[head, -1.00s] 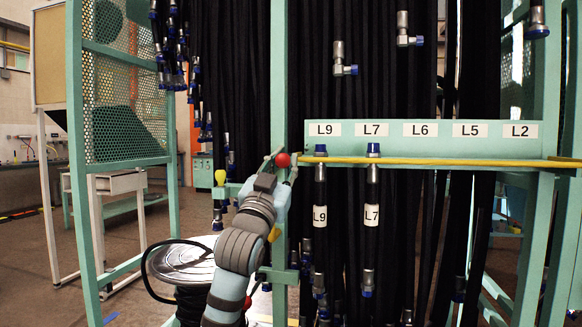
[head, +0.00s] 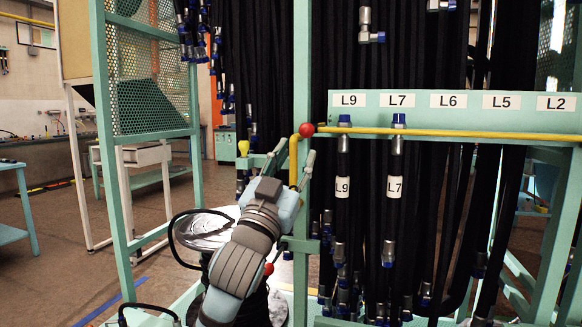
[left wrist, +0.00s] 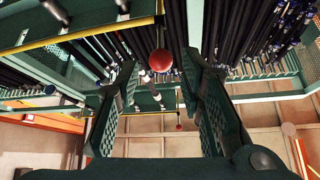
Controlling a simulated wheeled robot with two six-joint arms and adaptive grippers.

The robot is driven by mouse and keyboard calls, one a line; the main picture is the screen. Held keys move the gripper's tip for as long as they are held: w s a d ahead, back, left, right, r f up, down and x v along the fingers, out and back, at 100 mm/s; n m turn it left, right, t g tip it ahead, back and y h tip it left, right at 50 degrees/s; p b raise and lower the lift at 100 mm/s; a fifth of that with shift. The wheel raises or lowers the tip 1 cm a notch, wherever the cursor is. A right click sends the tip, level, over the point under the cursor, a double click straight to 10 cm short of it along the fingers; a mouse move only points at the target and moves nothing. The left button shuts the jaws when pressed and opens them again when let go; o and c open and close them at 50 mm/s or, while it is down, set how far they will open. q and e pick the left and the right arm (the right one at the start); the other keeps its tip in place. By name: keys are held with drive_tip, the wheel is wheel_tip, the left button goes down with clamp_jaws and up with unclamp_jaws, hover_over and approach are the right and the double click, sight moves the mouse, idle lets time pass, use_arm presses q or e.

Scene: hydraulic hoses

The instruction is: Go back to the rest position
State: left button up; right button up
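My left gripper (head: 292,163) is in front of the green rack post, left of the labelled rail. In the left wrist view its two fingers (left wrist: 165,100) are apart with nothing held between them. A red ball (head: 306,130) at the end of the yellow bar is just above the fingers in the head view. It also shows in the left wrist view (left wrist: 161,60), seen past the fingertips. Hoses tagged L9 (head: 342,187) and L7 (head: 395,187) hang at the rail under their matching labels. My right gripper is not in view.
The green label rail (head: 460,101) carries plates L9, L7, L6, L5 and L2, with a yellow bar (head: 470,134) along it. Many black hoses hang behind. A perforated panel (head: 150,70) stands left. Open floor shows at left.

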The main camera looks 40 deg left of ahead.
use_arm(q)
drive_tip(key=v, duration=0.3)
idle(0.4)
